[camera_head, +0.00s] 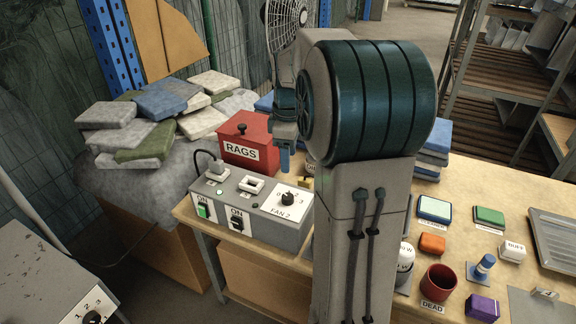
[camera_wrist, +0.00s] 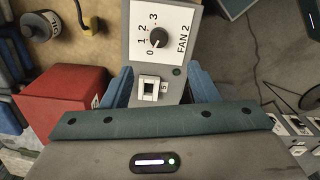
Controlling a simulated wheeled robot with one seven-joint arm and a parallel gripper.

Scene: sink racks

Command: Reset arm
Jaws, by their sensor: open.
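My gripper (camera_head: 285,160) shows in the head view partly hidden behind my own arm, its blue fingers pointing down behind the grey control box (camera_head: 262,232). In the wrist view my gripper (camera_wrist: 160,88) is open, with a blue finger on each side of the box's end and nothing visibly held. A white rocker switch (camera_wrist: 149,89) and the FAN 2 dial (camera_wrist: 158,38) lie on the box in that view. In the head view the FAN 2 dial (camera_head: 288,199) is on the box's right part. My arm hides much of the table's middle.
A red RAGS box (camera_head: 246,142) stands close behind the control box. Folded cloths (camera_head: 160,100) are piled at the left. At the right are a red DEAD cup (camera_head: 438,284), an orange block (camera_head: 432,243), a purple box (camera_head: 482,307) and a metal tray (camera_head: 556,238).

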